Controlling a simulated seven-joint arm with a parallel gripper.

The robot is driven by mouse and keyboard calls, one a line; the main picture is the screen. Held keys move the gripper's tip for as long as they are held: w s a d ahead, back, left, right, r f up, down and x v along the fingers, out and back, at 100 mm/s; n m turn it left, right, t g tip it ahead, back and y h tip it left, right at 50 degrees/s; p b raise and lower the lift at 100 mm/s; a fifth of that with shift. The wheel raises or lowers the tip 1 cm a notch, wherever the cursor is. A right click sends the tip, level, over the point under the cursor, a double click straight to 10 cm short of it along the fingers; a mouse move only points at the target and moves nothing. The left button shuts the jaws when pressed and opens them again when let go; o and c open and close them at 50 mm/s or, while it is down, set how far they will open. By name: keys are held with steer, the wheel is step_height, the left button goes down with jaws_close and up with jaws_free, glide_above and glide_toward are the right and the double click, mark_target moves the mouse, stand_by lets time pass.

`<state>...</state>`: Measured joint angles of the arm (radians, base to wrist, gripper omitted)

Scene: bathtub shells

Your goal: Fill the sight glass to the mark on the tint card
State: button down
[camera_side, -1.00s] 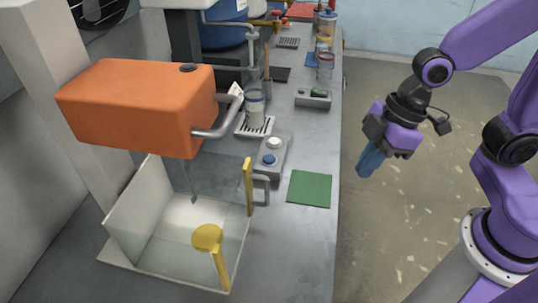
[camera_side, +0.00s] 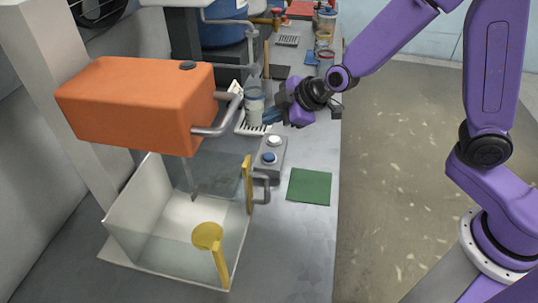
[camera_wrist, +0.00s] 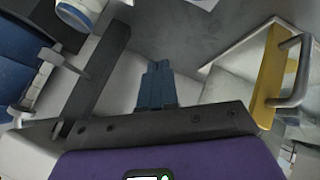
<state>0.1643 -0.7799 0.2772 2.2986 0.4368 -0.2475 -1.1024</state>
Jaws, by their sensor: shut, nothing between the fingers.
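The sight glass (camera_side: 254,108), a clear upright cylinder with a bluish-grey band, stands on a white slotted tray (camera_side: 243,128) below an outlet pipe. A small white card with dark marks (camera_side: 236,88), perhaps the tint card, is just behind it; its mark cannot be read. My gripper (camera_side: 270,116) has blue fingers, shut and empty, close to the right side of the glass. I cannot tell whether they touch it. The fingers also show in the wrist view (camera_wrist: 157,66). A grey box with a white and a blue button (camera_side: 270,153) sits in front of the gripper.
An orange tank (camera_side: 140,105) overhangs a clear-walled basin (camera_side: 130,225) with yellow fittings. A green mat (camera_side: 310,187) lies on the grey bench (camera_side: 290,245). Jars (camera_side: 326,22) line the back. The bench front is clear, and its right edge drops to the floor.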

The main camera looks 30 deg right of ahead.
mark_target(272, 157)
steer(key=shift+w, duration=0.1)
stand_by(0.3)
steer(key=shift+f, duration=4.4)
steer(key=shift+f, duration=0.2)
steer(key=shift+f, duration=0.25)
steer(key=shift+f, duration=0.45)
stand_by(2.3)
